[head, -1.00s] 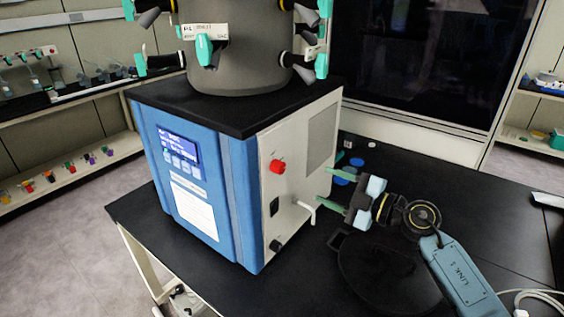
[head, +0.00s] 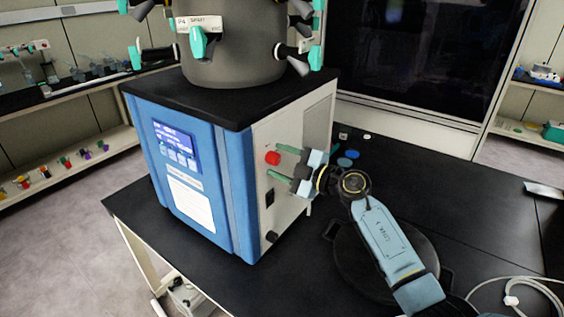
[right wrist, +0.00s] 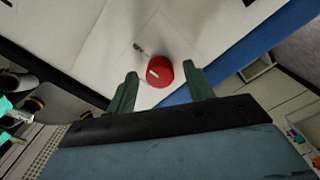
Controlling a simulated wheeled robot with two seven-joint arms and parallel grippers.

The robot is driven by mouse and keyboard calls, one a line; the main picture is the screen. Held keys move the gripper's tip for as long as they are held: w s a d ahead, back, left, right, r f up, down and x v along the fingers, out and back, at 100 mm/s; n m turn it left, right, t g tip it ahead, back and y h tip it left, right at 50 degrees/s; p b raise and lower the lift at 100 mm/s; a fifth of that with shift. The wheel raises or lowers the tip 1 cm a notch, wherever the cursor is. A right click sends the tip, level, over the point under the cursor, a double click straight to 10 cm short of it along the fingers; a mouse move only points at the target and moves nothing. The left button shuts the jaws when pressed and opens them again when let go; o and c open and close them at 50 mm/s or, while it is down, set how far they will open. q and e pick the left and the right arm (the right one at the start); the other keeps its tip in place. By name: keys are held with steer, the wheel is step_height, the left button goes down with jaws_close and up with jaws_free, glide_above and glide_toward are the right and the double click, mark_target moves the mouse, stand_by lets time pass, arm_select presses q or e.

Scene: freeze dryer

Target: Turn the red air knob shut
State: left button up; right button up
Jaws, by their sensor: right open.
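The red air knob (head: 272,158) sits on the white side panel of the blue freeze dryer (head: 195,185). In the right wrist view the red knob (right wrist: 159,71) shows a white mark on its face and lies between the two green fingertips, a little beyond them. My right gripper (head: 279,163) is open and empty. Its green fingers point at the side panel, one a little above the knob's level and one below it. I see no clear contact with the knob. The right gripper also shows in the right wrist view (right wrist: 160,88). My left gripper is out of view.
The dryer stands on a black table (head: 480,220). Under my right arm lies a round black lid-like object (head: 350,255). Blue discs (head: 348,158) lie behind the gripper. A black switch (head: 269,198) is below the knob. A white cable (head: 530,290) lies at the right.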

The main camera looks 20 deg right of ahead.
steer(key=shift+c, duration=0.2)
steer(key=c, duration=0.9)
steer(key=shift+c, duration=0.2)
steer(key=shift+n, duration=1.3)
steer(key=n, duration=0.9)
steer(key=shift+b, duration=0.4)
steer(key=n+b, duration=0.2)
steer(key=n, duration=0.4)
steer(key=shift+n, duration=0.3)
